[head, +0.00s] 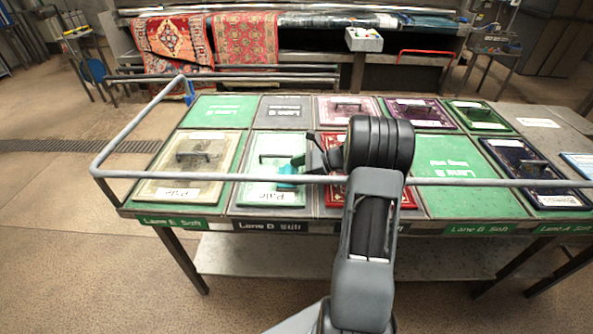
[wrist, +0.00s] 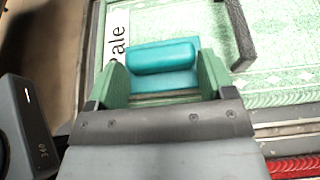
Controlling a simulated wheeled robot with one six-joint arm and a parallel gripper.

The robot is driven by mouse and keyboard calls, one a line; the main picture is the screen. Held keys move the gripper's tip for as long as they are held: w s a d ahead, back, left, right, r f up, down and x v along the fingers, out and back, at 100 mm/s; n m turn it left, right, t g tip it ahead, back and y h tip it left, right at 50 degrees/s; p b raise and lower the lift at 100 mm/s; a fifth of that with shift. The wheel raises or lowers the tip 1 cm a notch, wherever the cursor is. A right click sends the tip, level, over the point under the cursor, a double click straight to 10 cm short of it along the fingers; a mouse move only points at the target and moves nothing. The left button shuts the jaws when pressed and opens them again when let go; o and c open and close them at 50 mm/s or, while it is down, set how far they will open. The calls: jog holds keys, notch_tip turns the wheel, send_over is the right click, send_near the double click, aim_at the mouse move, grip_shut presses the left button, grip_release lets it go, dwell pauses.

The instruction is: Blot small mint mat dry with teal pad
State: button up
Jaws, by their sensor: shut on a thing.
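The small mint mat (head: 261,191), labelled "Pale", lies in the Lane D tray in the head view. It also fills the background of the wrist view (wrist: 285,80), with its label (wrist: 117,45) at the left. The teal pad (head: 287,170) is over the mat's right part. In the wrist view the pad (wrist: 160,55) sits between the green fingers of my gripper (wrist: 162,80), which is shut on it. I cannot tell whether the pad's underside touches the mat. My gripper also shows in the head view (head: 301,170), partly hidden by the rail.
A dark handle (wrist: 236,35) stands on the mat close to the fingers. A red mat (head: 330,195) lies in the adjoining lane, partly behind my arm. A grey rail (head: 230,176) runs along the table front. A beige mat (head: 190,165) lies to the left.

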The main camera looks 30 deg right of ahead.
jog(key=shift+f, duration=0.1)
dwell(0.3)
notch_tip(320, 180, up, 5)
jog(key=p, duration=0.4)
jog(key=shift+f, duration=0.15)
dwell(0.3)
